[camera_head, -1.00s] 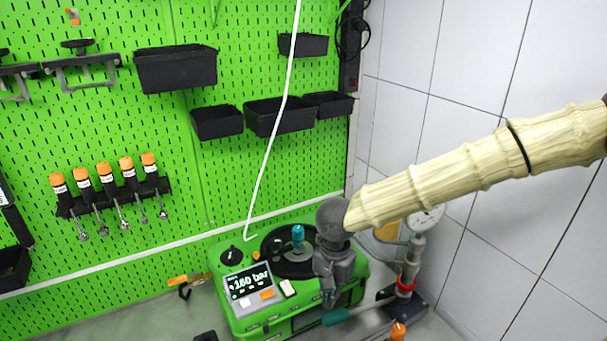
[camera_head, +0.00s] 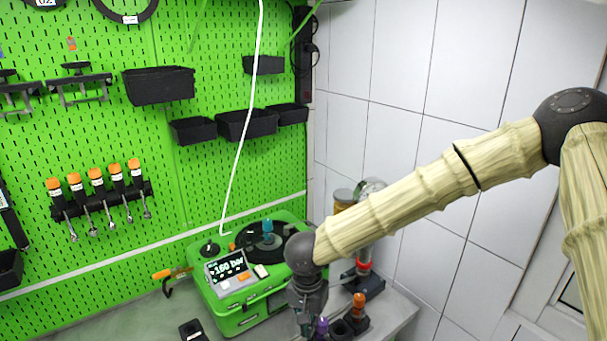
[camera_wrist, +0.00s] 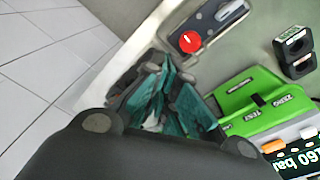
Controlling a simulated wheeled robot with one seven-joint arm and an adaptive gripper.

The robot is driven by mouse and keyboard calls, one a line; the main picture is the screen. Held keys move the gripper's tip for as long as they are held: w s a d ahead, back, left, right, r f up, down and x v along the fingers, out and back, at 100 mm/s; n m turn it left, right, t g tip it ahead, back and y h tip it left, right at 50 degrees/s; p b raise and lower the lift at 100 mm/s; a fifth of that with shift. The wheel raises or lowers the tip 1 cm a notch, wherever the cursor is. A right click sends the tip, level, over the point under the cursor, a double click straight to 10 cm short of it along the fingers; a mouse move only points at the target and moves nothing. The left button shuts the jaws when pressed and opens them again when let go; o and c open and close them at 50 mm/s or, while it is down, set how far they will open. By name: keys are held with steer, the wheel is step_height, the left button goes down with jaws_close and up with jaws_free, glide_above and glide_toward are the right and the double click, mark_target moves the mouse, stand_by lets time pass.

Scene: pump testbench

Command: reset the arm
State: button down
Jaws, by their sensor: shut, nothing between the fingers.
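My gripper (camera_wrist: 165,95) shows in the wrist view with its teal fingers closed together and nothing held between them. In the head view my arm reaches in from the right, and my wrist points down in front of the right side of the green pump tester (camera_head: 238,300). My fingertips are not clear in that view. The tester's display (camera_head: 228,268) reads about 160 bar. In the wrist view the tester (camera_wrist: 250,100) is to the right of my fingers, apart from them.
A gauge (camera_head: 371,187) on a stand is behind my forearm. An orange-topped item (camera_head: 358,300) stands close to the right of my wrist. A small black block (camera_head: 192,331) is on the bench at front left. Black bins (camera_head: 160,86) hang on the green pegboard.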

steer(key=s+d+f+n+t+h, duration=0.1)
steer(key=s+d+f, duration=0.3)
steer(key=f, duration=0.5)
steer(key=s+d+f+n+t+h, duration=0.1)
steer(key=s+d+f, duration=0.1)
steer(key=d+f, duration=0.6)
steer(key=s+d+f+n+g+y, duration=0.1)
steer(key=s+d+f, duration=0.25)
steer(key=s, duration=0.45)
steer(key=s+d+f+n+g+y, duration=0.1)
steer(key=s+d+f, duration=0.25)
steer(key=s, duration=0.35)
steer(key=s+d+f+g+y, duration=0.15)
steer(key=s+f, duration=0.25)
steer(key=s, duration=0.4)
step_height(320, 180, down, 15)
steer(key=t+h+b, duration=0.1)
steer(key=b, duration=1.4)
steer(key=shift+w+d, duration=0.2)
steer(key=shift+r, duration=0.15)
